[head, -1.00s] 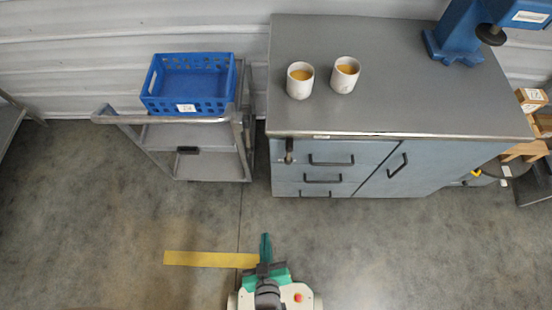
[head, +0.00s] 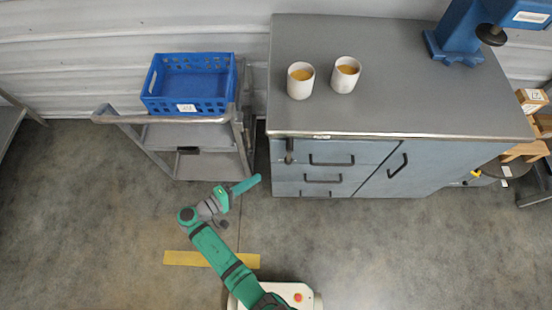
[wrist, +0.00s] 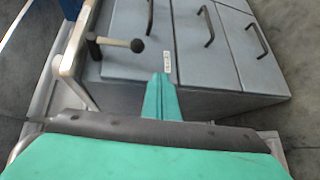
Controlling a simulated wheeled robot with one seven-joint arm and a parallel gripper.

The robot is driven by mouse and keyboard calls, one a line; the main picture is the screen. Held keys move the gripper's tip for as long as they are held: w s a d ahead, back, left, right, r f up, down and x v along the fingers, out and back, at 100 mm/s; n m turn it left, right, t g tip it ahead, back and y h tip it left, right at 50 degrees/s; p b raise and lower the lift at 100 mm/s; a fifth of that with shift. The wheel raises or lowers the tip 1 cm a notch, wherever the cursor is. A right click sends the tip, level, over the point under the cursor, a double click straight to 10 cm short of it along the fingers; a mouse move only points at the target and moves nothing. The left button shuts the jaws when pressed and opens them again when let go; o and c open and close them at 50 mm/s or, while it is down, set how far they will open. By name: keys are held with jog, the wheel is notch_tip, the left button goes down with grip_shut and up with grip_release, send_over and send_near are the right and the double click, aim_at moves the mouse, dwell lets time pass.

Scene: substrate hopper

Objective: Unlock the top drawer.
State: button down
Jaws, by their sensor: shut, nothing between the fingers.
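The top drawer (head: 362,151) is the uppermost grey-blue front of the cabinet, under the worktop, with a black bar handle (head: 331,160). At its left end a dark lever with a rounded knob (head: 289,150) hangs downward. In the wrist view the lever (wrist: 120,42) sticks out from the drawer front, its knob toward the lower drawers. My gripper (head: 257,180) is shut and empty, below and left of the lever and apart from it. In the wrist view its green fingertips (wrist: 160,80) are near a small white label. Whether the drawer is locked cannot be told.
Two cups (head: 300,80) stand on the worktop (head: 420,80). A grey cart (head: 205,165) with a blue crate (head: 188,107) stands close left of the cabinet. The lower drawers and a side door have protruding handles. Floor in front is clear.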

jog(key=w+a+r+m+h, duration=0.1)
jog(key=a+r+h, duration=0.1)
jog(key=a+r, duration=0.2)
notch_tip(320, 180, up, 2)
jog(key=shift+r+m+h, duration=0.15)
jog(key=shift+m+h, duration=0.15)
jog(key=shift+h, duration=0.1)
jog(key=shift+d, duration=0.1)
send_near(289, 156)
jog(key=shift+w+d+f, duration=1.3)
jog(key=shift+w+d, duration=0.75)
jog(key=shift+w, duration=0.4)
jog(key=shift+w+d, duration=0.1)
